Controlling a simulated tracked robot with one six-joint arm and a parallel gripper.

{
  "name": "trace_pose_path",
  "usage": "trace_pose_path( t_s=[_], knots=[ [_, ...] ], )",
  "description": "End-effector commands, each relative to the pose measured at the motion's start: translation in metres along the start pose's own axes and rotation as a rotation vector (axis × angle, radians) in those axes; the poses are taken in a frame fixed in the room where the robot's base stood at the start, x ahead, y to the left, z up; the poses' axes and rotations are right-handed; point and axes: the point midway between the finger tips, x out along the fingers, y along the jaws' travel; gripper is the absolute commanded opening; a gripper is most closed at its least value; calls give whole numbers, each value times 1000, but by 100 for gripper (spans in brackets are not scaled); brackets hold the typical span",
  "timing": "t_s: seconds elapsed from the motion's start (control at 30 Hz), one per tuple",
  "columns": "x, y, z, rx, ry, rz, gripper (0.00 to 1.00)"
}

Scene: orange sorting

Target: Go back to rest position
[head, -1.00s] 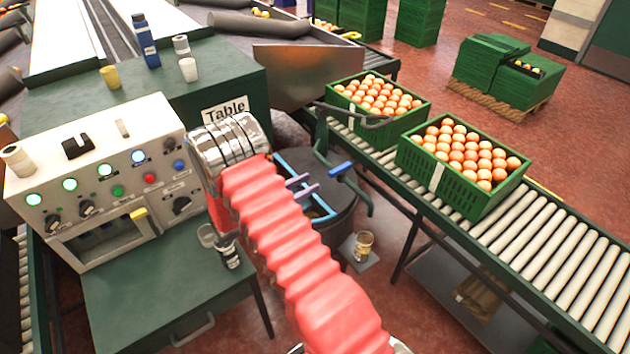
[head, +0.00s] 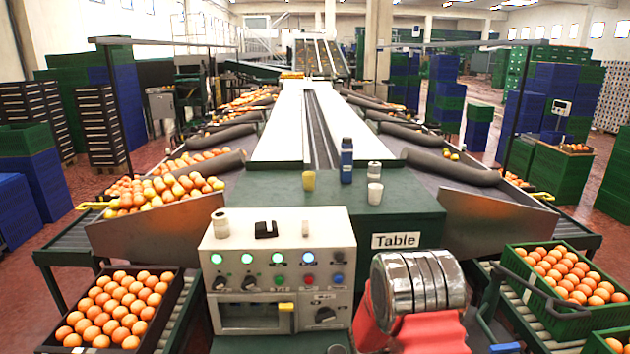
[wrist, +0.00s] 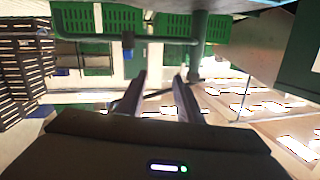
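My gripper (wrist: 160,80) shows in the wrist view with its two dark fingers apart. Nothing is visible between them. In the head view, my arm's red sleeve and silver joint stand at the lower right, beside the control panel (head: 278,262), and my gripper is out of that picture. The green table (head: 330,205) with a "Table" label lies just behind my arm.
A green crate of oranges (head: 513,262) stands on the right roller conveyor (head: 537,329), close to my arm. A dark crate of oranges (head: 170,327) is at the lower left. In the wrist view, green crates (wrist: 85,20) and a green pipe (wrist: 196,55) are beyond my fingers.

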Motion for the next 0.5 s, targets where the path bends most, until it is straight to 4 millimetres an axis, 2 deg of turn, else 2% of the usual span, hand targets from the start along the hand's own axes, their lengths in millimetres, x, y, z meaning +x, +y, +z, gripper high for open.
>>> trace_pose_path(
  t_s=[0.03,0.2,0.5],
  knots=[
    [-2,-12,-10,25,-30,-44,33],
    [-14,-49,-34,79,-134,-195,33],
    [-54,-100,-82,128,-301,-461,33]
  ],
)
